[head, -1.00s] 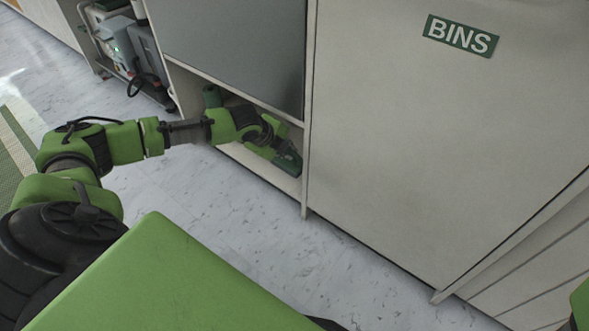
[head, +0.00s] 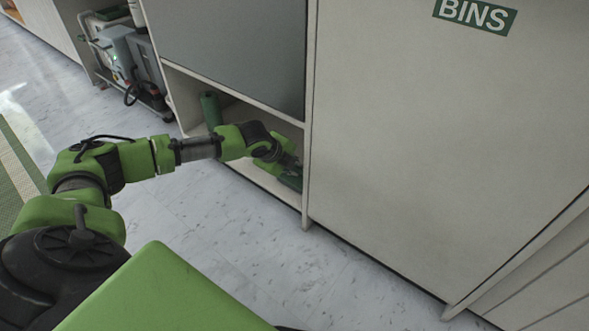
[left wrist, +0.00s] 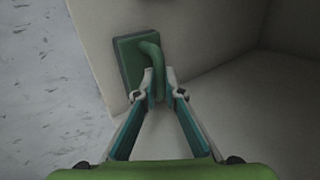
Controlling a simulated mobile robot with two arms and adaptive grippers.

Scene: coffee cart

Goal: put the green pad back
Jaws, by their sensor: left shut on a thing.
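The green pad (head: 290,182) is a dark green block at the right end of the low open cabinet compartment, mostly hidden by my gripper in the head view. In the left wrist view, the pad (left wrist: 130,67) shows a curved green handle, and its block lies close to a pale panel. My left gripper (head: 286,164) reaches into the compartment and is shut on the pad's handle. Its fingertips (left wrist: 161,88) sit on either side of the handle. Whether the pad touches the panel I cannot tell. My right gripper is out of view.
The compartment's front edge (head: 262,178) runs below my arm. A green cylinder (head: 211,109) stands at its left end. A closed panel marked BINS (head: 475,14) is to the right. A grey machine on a cart (head: 130,60) stands at the upper left. The floor in front is clear.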

